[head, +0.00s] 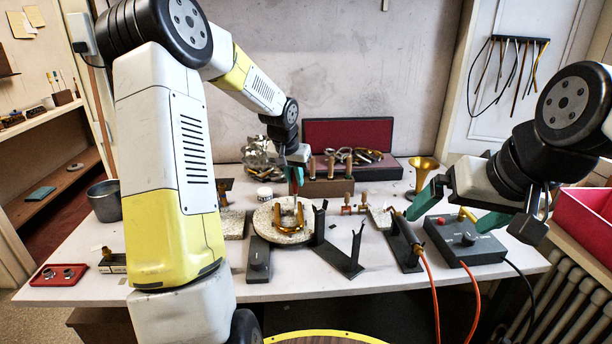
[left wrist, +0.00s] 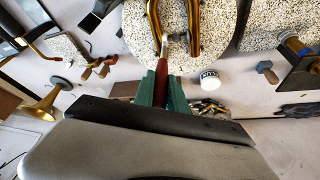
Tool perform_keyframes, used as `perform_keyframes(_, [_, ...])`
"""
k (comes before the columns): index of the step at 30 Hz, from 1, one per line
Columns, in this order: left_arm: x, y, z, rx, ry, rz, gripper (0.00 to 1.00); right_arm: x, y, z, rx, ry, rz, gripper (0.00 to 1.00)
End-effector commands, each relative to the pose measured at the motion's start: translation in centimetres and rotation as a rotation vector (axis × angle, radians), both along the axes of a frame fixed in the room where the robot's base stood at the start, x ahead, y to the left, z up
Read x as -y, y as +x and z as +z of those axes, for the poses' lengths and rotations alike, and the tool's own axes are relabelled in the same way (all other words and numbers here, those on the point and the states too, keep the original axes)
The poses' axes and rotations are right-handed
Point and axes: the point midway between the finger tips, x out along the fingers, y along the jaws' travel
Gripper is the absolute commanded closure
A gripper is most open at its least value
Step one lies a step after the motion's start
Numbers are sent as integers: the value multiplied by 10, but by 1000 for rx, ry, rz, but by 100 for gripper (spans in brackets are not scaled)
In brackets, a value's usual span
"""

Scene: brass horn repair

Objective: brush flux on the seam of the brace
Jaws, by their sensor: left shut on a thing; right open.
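The brass brace (head: 289,222), a bent U-shaped tube piece, sits on a round speckled board (head: 266,228) in the middle of the table. My left gripper (head: 296,182) is above it, shut on a brush with a dark red handle (left wrist: 162,82). In the left wrist view the brush's metal end points at the brass tubes (left wrist: 212,35), close to a small crosspiece between them. I cannot tell whether the bristles touch the seam. A small white jar (head: 265,194), perhaps flux, stands behind the board. My right gripper (head: 460,211) is open and empty over the table's right side.
A torch with an orange hose (head: 408,230) rests on a stand, beside a grey control box (head: 462,240). A black V-shaped stand (head: 340,258) is right of the board. A brass bell (head: 422,170) stands behind. A red tray (head: 60,275) lies front left.

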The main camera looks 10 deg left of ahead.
Motion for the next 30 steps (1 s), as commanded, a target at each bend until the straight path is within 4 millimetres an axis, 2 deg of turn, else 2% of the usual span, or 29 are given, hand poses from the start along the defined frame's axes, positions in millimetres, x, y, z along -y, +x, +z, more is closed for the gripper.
perform_keyframes(8, [0,0,3,1,0,1,100,0,0,0,0,0,0,0])
perform_keyframes(30, [0,1,77,2,1,0,100,0,0,0,0,0,0,0])
